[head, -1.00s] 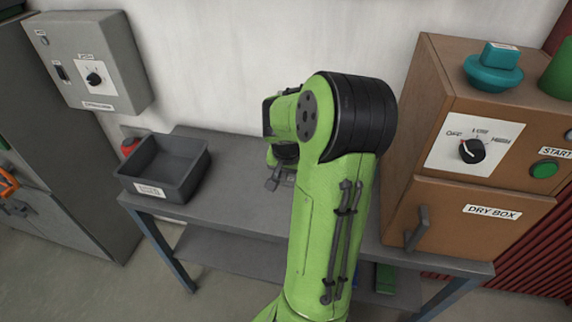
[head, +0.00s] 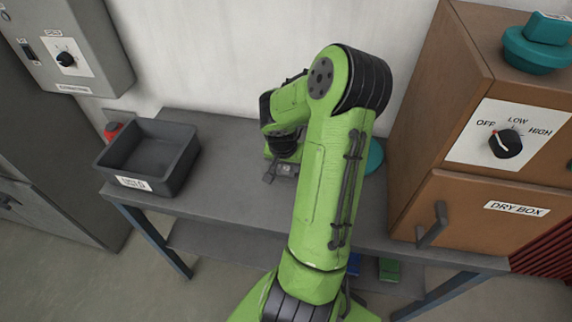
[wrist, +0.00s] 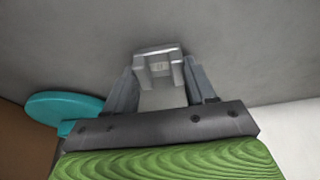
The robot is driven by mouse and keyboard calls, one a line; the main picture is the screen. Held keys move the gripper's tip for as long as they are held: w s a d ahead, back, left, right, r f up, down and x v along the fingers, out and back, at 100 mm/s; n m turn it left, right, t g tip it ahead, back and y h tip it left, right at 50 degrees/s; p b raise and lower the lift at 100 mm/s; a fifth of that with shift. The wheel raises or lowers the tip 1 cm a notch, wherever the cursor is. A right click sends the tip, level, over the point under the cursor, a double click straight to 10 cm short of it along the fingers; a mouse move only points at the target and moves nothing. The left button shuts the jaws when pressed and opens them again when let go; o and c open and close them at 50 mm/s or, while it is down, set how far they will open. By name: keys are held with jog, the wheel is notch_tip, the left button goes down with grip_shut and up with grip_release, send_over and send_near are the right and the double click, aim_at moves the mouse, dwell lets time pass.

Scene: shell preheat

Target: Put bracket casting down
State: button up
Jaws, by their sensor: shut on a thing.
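My gripper (wrist: 162,90) is shut on the bracket casting (wrist: 158,52), a light grey metal piece held between the two fingers in the wrist view. The grey tabletop (wrist: 240,50) lies beyond the casting; I cannot tell whether the casting touches it. In the head view my green arm reaches over the table (head: 230,185), with the gripper end low over its middle.
A dark grey bin (head: 150,156) stands at the table's left end. The brown dry box (head: 480,200) stands at the right. A teal round thing (wrist: 62,107) is beside my gripper, partly behind my arm in the head view (head: 375,157). Tabletop between bin and arm is clear.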

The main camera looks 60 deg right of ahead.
jog(key=o, duration=1.1)
